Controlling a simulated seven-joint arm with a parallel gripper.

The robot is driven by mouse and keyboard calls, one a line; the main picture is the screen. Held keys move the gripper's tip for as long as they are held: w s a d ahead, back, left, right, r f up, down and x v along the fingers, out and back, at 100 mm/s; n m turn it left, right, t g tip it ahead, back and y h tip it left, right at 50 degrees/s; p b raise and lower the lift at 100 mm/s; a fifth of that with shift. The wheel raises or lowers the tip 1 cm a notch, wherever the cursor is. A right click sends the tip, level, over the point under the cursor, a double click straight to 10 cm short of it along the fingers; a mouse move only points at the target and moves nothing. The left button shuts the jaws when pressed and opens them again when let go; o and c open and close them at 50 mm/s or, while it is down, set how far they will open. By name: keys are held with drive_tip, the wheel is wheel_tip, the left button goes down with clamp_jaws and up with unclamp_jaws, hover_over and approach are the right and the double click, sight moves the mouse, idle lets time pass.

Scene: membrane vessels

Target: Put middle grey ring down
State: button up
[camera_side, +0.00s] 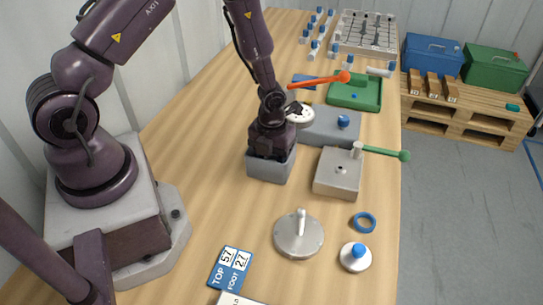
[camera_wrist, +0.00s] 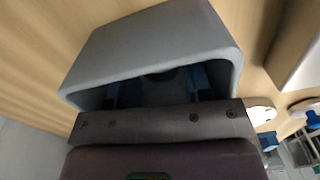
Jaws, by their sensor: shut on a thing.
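A grey, rounded-square ring (camera_side: 270,166) is at my gripper (camera_side: 271,150), close to the wooden table in the side view. I cannot tell whether its lower edge touches the table. In the wrist view the grey ring (camera_wrist: 150,45) fills the upper middle, with its hollow facing my gripper (camera_wrist: 155,90). My gripper is shut on the ring. Dark bluish fingers show inside the opening, partly hidden by the ring wall and the gripper body.
A grey box with a blue knob (camera_side: 333,126) and a grey block with a green lever (camera_side: 338,174) stand to the right. A round metal lid (camera_side: 298,236), blue ring (camera_side: 364,223) and blue-knobbed white disc (camera_side: 355,257) lie nearer. Table left of the grey ring is clear.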

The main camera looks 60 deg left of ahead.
drive_tip(key=o, duration=0.6)
drive_tip(key=shift+f, duration=0.1)
wheel_tip(320, 180, up, 21)
drive_tip(key=s+n+t+y, duration=0.1)
drive_tip(key=s+n, duration=0.1)
drive_tip(key=n, duration=0.5)
drive_tip(key=s+d+r+n+t, duration=0.2)
drive_tip(key=s+r+n, duration=0.4)
drive_tip(key=n, duration=0.4)
drive_tip(key=s+d+r+n+t+h, duration=0.1)
drive_tip(key=s+d+r+n+t, duration=0.1)
drive_tip(key=s+r+n, duration=0.4)
drive_tip(key=shift+s+d+r+n+t, duration=0.25)
drive_tip(key=shift+r+n, duration=0.45)
drive_tip(key=shift+n, duration=2.1)
